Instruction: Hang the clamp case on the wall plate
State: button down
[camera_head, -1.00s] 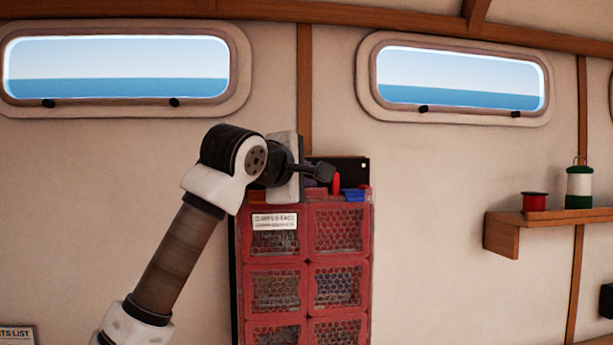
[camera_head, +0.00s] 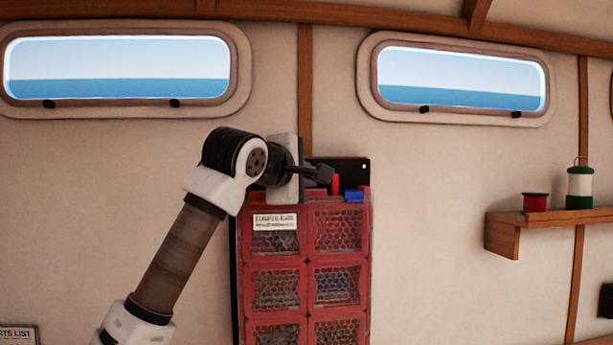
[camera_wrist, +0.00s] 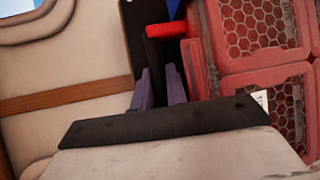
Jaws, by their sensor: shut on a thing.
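The clamp case, a red case with mesh-windowed compartments and a white label (camera_head: 305,262), hangs upright in front of the black wall plate (camera_head: 349,171). The plate shows above the case's top and as a dark strip along its left side. My wrist hides the gripped part in the head view. I cannot tell whether the case is hooked on the plate.
A wooden shelf (camera_head: 550,218) at the right holds a red spool (camera_head: 535,202) and a green-and-white canister (camera_head: 579,188). Two windows (camera_head: 117,68) are above. The wall between case and shelf is clear. A sheet (camera_head: 18,334) is at the lower left.

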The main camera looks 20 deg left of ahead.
jog(key=shift+w+a+r+p, duration=0.25)
jog(key=shift+w+p, duration=0.2)
jog(key=shift+w, duration=0.1)
dwell(0.8)
jog(key=shift+f+b, duration=1)
jog(key=shift+f, duration=0.4)
dwell(0.8)
jog(key=c, duration=1.3)
grip_release()
jog(key=shift+f, duration=0.25)
jog(key=shift+s+a, duration=0.1)
jog(key=shift+s, duration=0.05)
